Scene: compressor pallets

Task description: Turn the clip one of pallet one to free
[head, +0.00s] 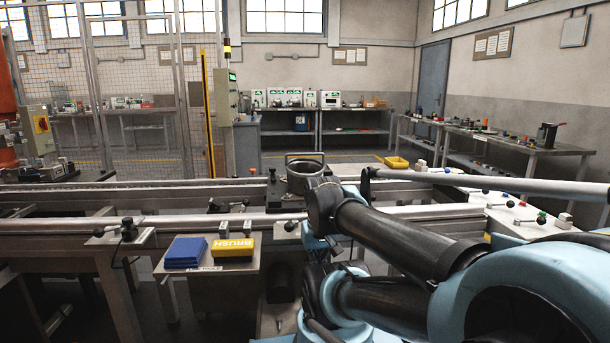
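A round metal housing (304,174) with a handle-like ring stands on the conveyor line in the middle of the head view. A small dark upright part (272,178), possibly a clip, is just left of it. Another dark lever-like part (214,205) sits on the line further left. I cannot tell which one is clip one, or which pallet is pallet one. Clip positions are too small to read. My arm fills the lower right and hides part of the line. The end of my arm and my gripper cannot be made out.
A small shelf in front of the line (60,232) holds a blue stack (186,252) and a yellow brush box (232,247). A black-knobbed lever fixture (127,229) is at left. A pale panel with coloured knobs (512,212) is at right. Workbenches stand behind.

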